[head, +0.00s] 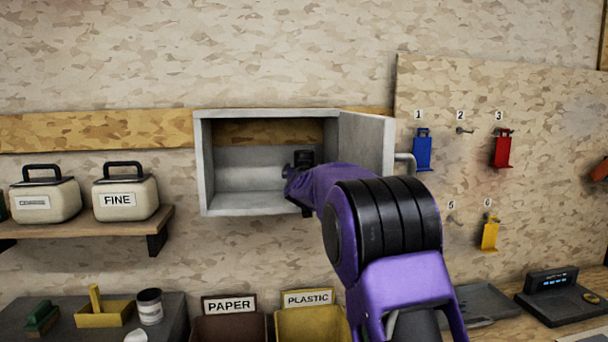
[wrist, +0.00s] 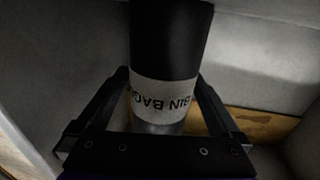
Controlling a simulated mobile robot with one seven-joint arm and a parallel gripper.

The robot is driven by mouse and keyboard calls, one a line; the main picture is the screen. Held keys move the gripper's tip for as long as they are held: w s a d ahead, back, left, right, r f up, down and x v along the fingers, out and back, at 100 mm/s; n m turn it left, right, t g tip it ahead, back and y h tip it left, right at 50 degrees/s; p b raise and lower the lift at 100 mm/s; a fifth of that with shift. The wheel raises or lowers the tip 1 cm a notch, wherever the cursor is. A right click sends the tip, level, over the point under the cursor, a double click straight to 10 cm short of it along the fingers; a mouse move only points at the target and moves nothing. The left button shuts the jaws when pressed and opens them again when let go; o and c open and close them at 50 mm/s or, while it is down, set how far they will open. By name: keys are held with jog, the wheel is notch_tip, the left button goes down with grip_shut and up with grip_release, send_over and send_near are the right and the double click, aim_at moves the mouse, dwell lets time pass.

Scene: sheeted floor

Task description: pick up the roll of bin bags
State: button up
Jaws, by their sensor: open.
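The roll of bin bags (wrist: 170,45) is a dark cylinder with a pale band printed "BIN BAGS", which reads upside down in the wrist view. My gripper (wrist: 162,80) is open, with one finger on each side of the roll around the labelled band. I cannot tell whether either finger touches it. In the head view my arm reaches into the open grey wall cabinet (head: 203,165), and my gripper (head: 298,165) is a small dark shape inside it. The roll cannot be told apart from the gripper there.
The cabinet door (head: 366,150) stands open on the right, close beside my arm. Cabinet walls enclose the gripper closely. A shelf (head: 80,226) with two lidded boxes is to the left. Bins marked PAPER (head: 229,305) and PLASTIC (head: 308,298) stand below.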

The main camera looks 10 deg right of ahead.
jog(key=shift+w, duration=0.55)
jog(key=c, duration=1.5)
jog(key=shift+r, duration=0.1)
grip_shut()
jog(key=shift+r, duration=0.1)
